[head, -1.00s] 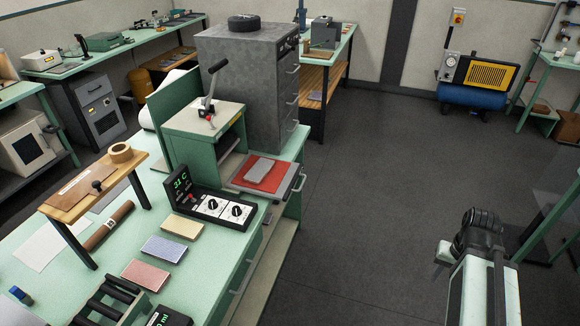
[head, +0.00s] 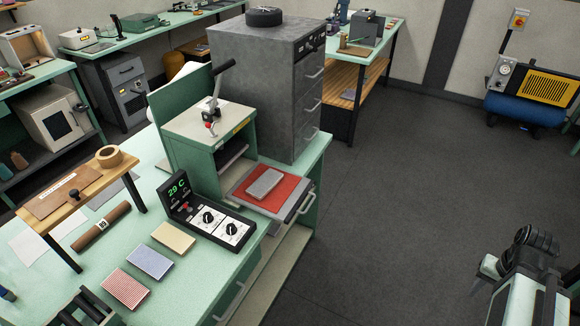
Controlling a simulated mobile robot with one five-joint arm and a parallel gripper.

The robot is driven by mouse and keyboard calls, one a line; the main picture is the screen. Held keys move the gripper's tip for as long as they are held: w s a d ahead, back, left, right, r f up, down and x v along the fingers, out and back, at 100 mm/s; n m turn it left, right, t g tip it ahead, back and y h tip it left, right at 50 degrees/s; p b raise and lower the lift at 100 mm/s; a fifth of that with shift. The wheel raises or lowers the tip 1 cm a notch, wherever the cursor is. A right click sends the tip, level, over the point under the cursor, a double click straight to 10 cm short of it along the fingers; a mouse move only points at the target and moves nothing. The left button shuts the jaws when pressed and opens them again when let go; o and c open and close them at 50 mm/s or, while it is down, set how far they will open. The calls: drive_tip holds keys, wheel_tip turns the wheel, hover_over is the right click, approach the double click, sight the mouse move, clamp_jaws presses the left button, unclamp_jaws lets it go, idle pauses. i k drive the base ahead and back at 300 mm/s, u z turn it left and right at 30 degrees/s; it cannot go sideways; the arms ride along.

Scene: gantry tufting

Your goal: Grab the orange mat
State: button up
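A red-orange mat (head: 286,195) lies flat on the pulled-out tray of the green press, with a grey pad (head: 264,183) on top hiding its middle. Three small pads lie on the green bench: a tan one (head: 174,238), a blue-grey one (head: 149,261) and a red-and-white one (head: 124,288). None of these three looks plainly orange. My arm's black-and-white end (head: 535,243) is at the lower right, over the floor and well apart from the bench. Its fingers cannot be made out.
The green press (head: 214,128) has a raised lever. A controller (head: 208,216) reading 29 C stands beside the tray. A wooden stand (head: 85,190) and a brown roll (head: 103,228) are to the left. A grey cabinet (head: 262,80) stands behind. Open floor (head: 410,190) lies right of the bench.

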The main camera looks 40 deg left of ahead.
sight(266, 182)
drive_tip(key=u, duration=0.05)
drive_tip(key=i, duration=2.5)
drive_tip(key=u, duration=5.1)
drive_tip(key=i, duration=1.05)
drive_tip(key=z, duration=0.1)
